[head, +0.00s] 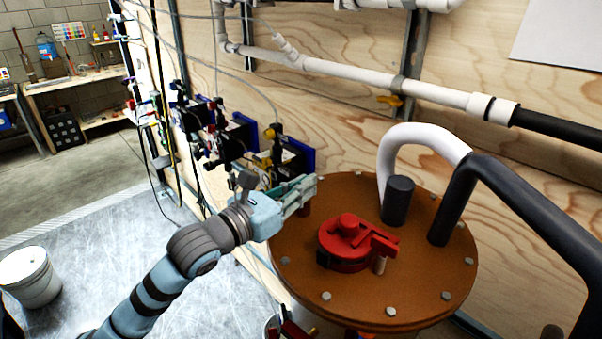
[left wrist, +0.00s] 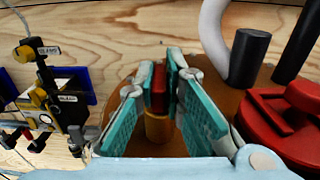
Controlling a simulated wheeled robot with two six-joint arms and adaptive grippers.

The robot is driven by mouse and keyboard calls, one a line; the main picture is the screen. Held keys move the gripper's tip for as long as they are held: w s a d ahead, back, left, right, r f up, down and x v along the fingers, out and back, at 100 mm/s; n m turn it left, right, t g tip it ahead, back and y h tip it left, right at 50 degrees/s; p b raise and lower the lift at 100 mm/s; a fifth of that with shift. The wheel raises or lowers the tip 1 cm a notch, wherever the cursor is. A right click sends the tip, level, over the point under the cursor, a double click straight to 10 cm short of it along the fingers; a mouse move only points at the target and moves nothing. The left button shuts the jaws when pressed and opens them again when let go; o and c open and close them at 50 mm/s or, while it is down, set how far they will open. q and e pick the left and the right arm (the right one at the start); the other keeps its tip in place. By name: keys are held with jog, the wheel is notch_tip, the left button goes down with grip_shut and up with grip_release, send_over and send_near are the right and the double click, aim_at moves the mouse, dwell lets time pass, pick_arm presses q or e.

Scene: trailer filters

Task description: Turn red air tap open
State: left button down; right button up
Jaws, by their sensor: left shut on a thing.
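The tap is upright above a yellow, brass-like stem (left wrist: 157,126) on the lid. In the head view the fingers mostly hide the tap, and a small dark red part (head: 304,210) shows below them. My right gripper is not in view.
A larger red fitting (head: 347,236) sits on the lid, right of my gripper, near a black cylinder (head: 398,200) and a white-and-black bent pipe (head: 425,140). Blue-backed gauges and valves (head: 240,138) line the plywood wall. A white bucket (head: 30,277) stands on the floor at left.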

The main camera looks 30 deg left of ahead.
pick_arm(q)
jog(key=shift+n+y, duration=0.3)
jog(key=shift+y, duration=0.3)
jog(key=c, duration=1.7)
grip_release()
notch_tip(320, 180, up, 10)
jog(key=shift+d, duration=0.1)
